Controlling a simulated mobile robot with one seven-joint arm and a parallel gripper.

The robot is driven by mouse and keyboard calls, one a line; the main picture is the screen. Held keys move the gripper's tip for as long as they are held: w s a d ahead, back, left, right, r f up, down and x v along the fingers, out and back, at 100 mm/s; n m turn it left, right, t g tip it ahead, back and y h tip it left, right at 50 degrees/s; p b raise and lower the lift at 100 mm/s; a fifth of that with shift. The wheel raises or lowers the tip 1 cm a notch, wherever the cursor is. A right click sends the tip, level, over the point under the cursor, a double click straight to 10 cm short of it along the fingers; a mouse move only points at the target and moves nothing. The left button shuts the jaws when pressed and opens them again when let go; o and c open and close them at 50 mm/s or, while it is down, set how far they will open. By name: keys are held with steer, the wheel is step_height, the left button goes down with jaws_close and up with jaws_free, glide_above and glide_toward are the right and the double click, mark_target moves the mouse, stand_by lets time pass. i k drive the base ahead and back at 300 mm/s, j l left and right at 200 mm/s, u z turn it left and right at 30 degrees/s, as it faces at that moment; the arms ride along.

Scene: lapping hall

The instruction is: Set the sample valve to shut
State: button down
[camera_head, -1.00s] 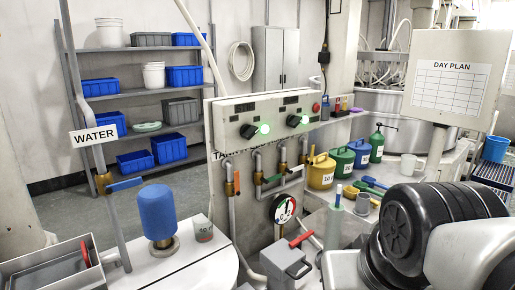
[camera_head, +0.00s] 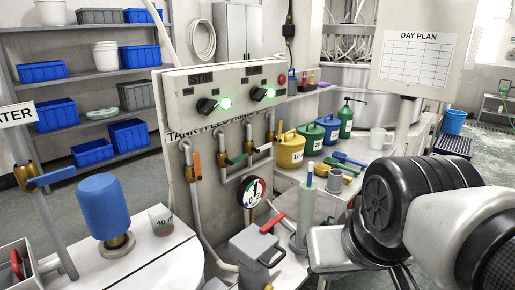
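Several lever valves show, and I cannot read which is the sample valve. On the pipes under the control panel (camera_head: 225,95) are an upright orange lever (camera_head: 196,163), a green lever (camera_head: 238,159) lying nearly level and a white lever (camera_head: 261,148) slanting. A red lever (camera_head: 272,223) sits over a grey box (camera_head: 256,250) in front of the panel. A blue lever (camera_head: 52,177) lies across the water pipe at left. My arm crosses the lower right, and its dark joint hides part of the bench. My gripper is not in view.
A round gauge (camera_head: 252,192) hangs below the pipes. A blue cylinder (camera_head: 104,206) and a grey cup (camera_head: 161,219) stand on the white bench at left. Yellow (camera_head: 290,150), green and blue cans stand right of the panel. A day plan board (camera_head: 418,52) stands behind my arm.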

mark_target(278, 139)
steer(key=u, duration=0.35)
steer(key=i+l+u, duration=0.15)
steer(key=l+u, duration=0.15)
steer(key=i+l+u, duration=0.1)
steer(key=l+u, duration=0.5)
steer(key=i+l+u, duration=0.1)
steer(key=l+u, duration=0.15)
steer(key=l, duration=1.6)
